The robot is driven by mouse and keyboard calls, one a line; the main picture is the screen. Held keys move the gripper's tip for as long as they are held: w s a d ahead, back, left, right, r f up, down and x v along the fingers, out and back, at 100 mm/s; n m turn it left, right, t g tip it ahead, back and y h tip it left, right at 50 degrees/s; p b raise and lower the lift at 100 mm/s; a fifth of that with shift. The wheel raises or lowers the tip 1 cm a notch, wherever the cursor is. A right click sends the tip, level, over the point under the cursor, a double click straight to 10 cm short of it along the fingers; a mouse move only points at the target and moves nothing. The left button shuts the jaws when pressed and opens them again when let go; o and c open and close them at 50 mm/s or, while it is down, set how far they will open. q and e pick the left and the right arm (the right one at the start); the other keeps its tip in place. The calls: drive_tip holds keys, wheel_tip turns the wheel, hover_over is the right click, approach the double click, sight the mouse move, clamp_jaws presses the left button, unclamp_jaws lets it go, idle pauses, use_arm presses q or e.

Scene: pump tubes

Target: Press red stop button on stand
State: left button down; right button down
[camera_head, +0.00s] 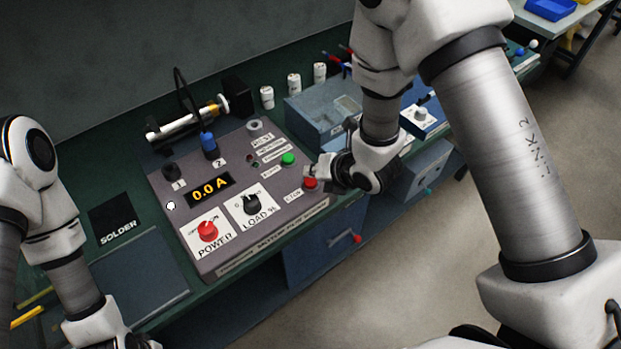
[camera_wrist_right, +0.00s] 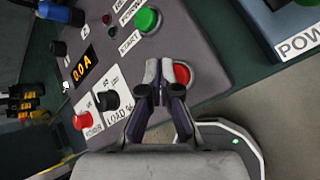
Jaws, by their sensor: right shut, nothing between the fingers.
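The red stop button (camera_head: 310,183) sits at the lower right corner of a grey sloped control stand (camera_head: 240,240). In the right wrist view the red button (camera_wrist_right: 182,75) shows just right of my shut, empty right gripper (camera_wrist_right: 158,88). In the head view my right gripper (camera_head: 312,172) is right at the button, its tips beside or over it; I cannot tell whether they touch. My left gripper (camera_head: 140,342) is only partly in view at the bottom left, and its fingers do not show clearly.
A green button (camera_head: 288,158) sits above the red one. The stand also has a red POWER knob (camera_head: 207,230), a black LOAD knob (camera_head: 252,204) and a display (camera_head: 210,189) reading 0.0 A. Blue-grey boxes (camera_head: 305,115) stand behind my right gripper.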

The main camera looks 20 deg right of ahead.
sight(316, 186)
drive_tip(key=shift+r, duration=0.1)
drive_tip(key=shift+r+p, duration=1.6)
drive_tip(key=shift+r, duration=0.85)
drive_tip(key=shift+s+d+f+m, duration=0.1)
drive_tip(key=shift+s+f+m, duration=0.05)
drive_tip(key=shift+f+m, duration=0.25)
drive_tip(key=s+f+m, duration=0.1)
drive_tip(key=s+d+f+m, duration=0.1)
drive_tip(key=f+m, duration=0.1)
drive_tip(key=s+f+m+g+h, duration=0.1)
drive_tip(key=m, duration=0.1)
drive_tip(key=shift+s+d+f, duration=0.25)
drive_tip(key=shift+d+f, duration=0.05)
drive_tip(key=shift+d, duration=0.05)
drive_tip(key=s+d+f+m+g+h, duration=0.1)
drive_tip(key=s+d+f+m+g, duration=0.1)
drive_tip(key=s+f+m, duration=0.2)
drive_tip(key=s+d+f+m+g+h, duration=0.1)
drive_tip(key=s+f+m, duration=0.4)
drive_tip(key=s+m, duration=0.6)
drive_tip(key=s+d+f+m+g+h, duration=0.1)
drive_tip(key=s+d+f+m+g, duration=0.3)
drive_tip(key=s+m, duration=0.3)
drive_tip(key=f+m, duration=0.1)
drive_tip(key=m, duration=0.4)
drive_tip(key=shift+s+d+f, duration=0.15)
drive_tip(key=shift+s+d, duration=0.1)
drive_tip(key=shift+s, duration=0.1)
